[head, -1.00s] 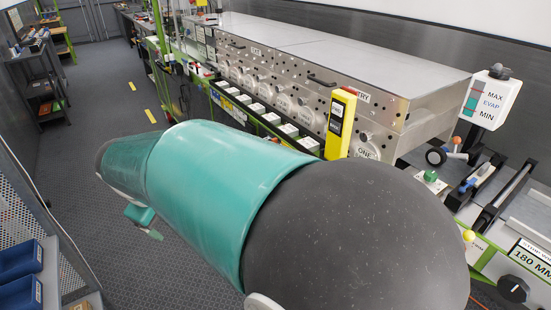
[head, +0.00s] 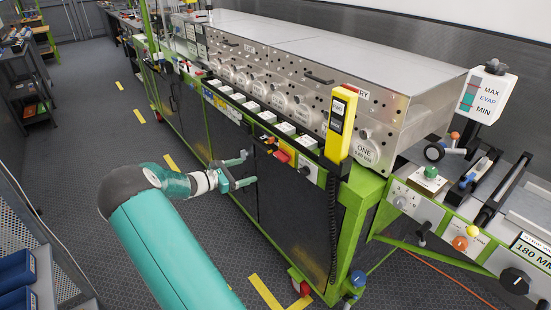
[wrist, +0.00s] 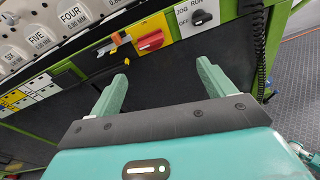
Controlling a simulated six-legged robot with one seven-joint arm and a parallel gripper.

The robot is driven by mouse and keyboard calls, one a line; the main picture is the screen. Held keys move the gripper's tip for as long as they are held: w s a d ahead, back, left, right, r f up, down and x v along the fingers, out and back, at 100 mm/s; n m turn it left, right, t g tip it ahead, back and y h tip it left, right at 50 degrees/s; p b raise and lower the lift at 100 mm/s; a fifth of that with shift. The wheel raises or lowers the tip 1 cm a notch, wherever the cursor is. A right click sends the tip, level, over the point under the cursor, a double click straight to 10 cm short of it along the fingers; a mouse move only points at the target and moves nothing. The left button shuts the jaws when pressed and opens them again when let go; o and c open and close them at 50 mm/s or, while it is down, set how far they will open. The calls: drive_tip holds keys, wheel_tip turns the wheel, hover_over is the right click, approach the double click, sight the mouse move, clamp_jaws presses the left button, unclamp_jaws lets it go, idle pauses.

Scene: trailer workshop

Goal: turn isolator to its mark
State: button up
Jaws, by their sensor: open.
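The isolator appears to be the red rotary handle (wrist: 151,41) on a yellow plate on the machine's front panel. It also shows small in the head view (head: 281,156). I cannot make out its mark. My gripper (head: 249,169) is open and empty, pointing at the machine's front, a little left of the handle in the head view. In the wrist view my gripper (wrist: 162,70) has its two fingers spread, with the red handle beyond and above the gap. The fingers look apart from the handle.
A JOG/RUN switch (wrist: 203,17) sits right of the isolator. A black coiled cable (head: 332,215) hangs from the yellow pendant (head: 340,125). The green frame post (head: 354,225) stands at the machine's corner. The floor aisle (head: 90,140) at the left is open.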

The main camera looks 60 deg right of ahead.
sight(277, 157)
drive_tip(key=s+d, duration=0.2)
drive_tip(key=d, duration=0.3)
drive_tip(key=s+d+f+n+h, duration=0.1)
drive_tip(key=s+d, duration=0.1)
drive_tip(key=d, duration=0.3)
drive_tip(key=s+d+f+n, duration=0.1)
drive_tip(key=s+d, duration=0.1)
drive_tip(key=d, duration=0.3)
drive_tip(key=shift+h, duration=0.4)
drive_tip(key=c, duration=1)
